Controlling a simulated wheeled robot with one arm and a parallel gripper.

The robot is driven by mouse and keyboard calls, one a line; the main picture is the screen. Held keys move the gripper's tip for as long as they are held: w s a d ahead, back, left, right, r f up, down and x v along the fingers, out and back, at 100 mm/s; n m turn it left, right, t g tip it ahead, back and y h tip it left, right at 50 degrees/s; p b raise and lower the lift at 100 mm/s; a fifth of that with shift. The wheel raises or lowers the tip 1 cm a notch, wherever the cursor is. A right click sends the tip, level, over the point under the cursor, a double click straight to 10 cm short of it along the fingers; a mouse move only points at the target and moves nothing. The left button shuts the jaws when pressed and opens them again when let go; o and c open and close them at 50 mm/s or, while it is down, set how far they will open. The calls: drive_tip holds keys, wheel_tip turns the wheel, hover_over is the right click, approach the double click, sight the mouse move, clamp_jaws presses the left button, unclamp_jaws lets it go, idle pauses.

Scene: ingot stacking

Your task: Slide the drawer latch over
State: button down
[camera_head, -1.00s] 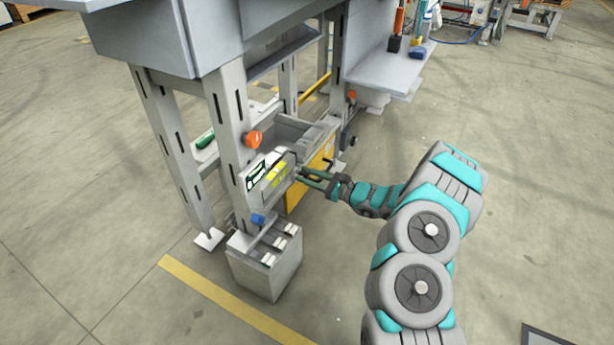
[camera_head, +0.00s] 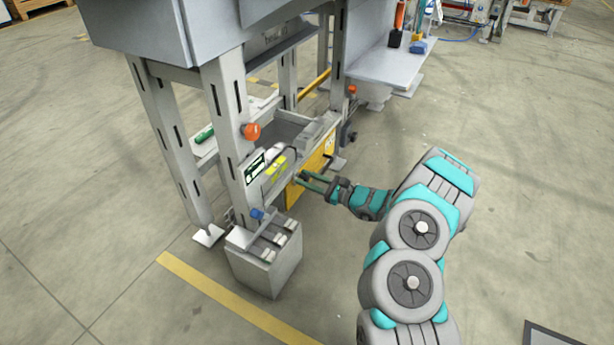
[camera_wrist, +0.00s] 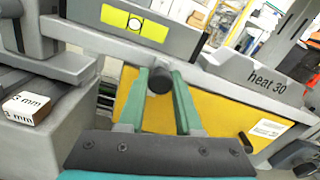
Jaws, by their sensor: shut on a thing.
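The latch knob (camera_wrist: 160,80), a dark round peg, sticks out from a grey bar (camera_wrist: 115,42) in the wrist view. My gripper (camera_wrist: 161,86) has its two green fingers on either side of the knob and is shut on it. The head view shows my gripper (camera_head: 305,178) reaching in from the right, at the front of the station; the knob is too small to make out there. A yellow front panel (camera_wrist: 215,118) lies behind and below the bar, and it also shows in the head view (camera_head: 317,166).
A grey box (camera_head: 262,272) with several slots stands on the floor by the near leg. An orange knob (camera_head: 251,132) sits on that leg. In the wrist view, a marked block (camera_wrist: 27,107) lies at the left. Floor to the right is clear.

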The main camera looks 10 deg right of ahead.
drive_tip(key=c, duration=0.9)
unclamp_jaws()
drive_tip(key=shift+f, duration=0.4)
drive_tip(key=o, duration=0.3)
drive_tip(key=shift+r, duration=0.15)
drive_tip(key=p+v, duration=0.1)
drive_tip(key=v, duration=0.7)
